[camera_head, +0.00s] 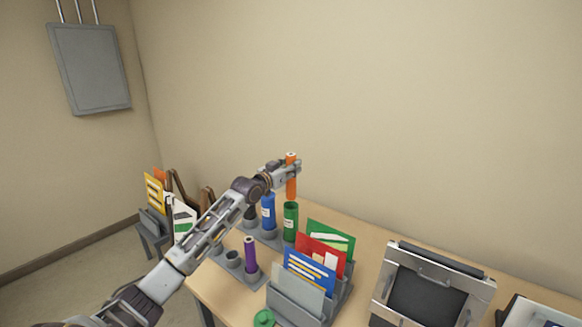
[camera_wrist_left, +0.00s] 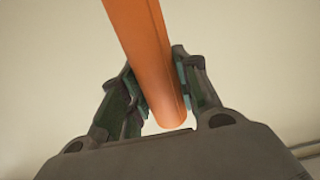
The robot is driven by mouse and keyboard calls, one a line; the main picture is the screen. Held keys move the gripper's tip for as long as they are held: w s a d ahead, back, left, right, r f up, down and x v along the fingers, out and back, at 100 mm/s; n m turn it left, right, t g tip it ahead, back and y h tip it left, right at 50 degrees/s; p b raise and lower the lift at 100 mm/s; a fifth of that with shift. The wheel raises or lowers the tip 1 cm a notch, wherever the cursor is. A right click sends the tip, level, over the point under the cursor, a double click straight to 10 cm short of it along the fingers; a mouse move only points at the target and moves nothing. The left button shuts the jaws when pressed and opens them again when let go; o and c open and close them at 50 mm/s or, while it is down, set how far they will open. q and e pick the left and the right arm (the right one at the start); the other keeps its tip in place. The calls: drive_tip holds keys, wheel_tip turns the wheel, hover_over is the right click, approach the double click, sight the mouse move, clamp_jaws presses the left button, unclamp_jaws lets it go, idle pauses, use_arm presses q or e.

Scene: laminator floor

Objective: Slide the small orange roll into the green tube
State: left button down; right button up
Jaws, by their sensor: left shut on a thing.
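The small orange roll (camera_head: 291,187) is upright in my left gripper (camera_head: 289,170), which is shut on it. The roll also fills the middle of the left wrist view (camera_wrist_left: 146,60), between the two fingers of the left gripper (camera_wrist_left: 160,95). The green tube (camera_head: 290,222) stands upright on the table, its open top facing up. The roll's lower end is just above the tube's mouth in the head view; whether it is exactly lined up in depth I cannot tell. My right gripper is in neither view.
A blue tube (camera_head: 268,212) stands left of the green one. A purple roll (camera_head: 250,254) stands in a grey holder in front. A rack with coloured folders (camera_head: 310,270) and a grey machine (camera_head: 430,290) are to the right. A green round thing (camera_head: 264,318) lies near the front.

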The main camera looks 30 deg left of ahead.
sight(288, 198)
use_arm(q)
drive_tip(key=shift+f+b, duration=2.65)
drive_tip(key=shift+f, duration=2.85)
drive_tip(key=shift+f+b, duration=0.6)
drive_tip(key=shift+f, duration=0.2)
drive_tip(key=shift+f+b, duration=0.55)
drive_tip(key=shift+f, duration=0.5)
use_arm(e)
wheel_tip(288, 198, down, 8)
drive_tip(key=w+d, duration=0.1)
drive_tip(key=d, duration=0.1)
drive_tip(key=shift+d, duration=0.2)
use_arm(q)
drive_tip(key=shift+f, duration=0.2)
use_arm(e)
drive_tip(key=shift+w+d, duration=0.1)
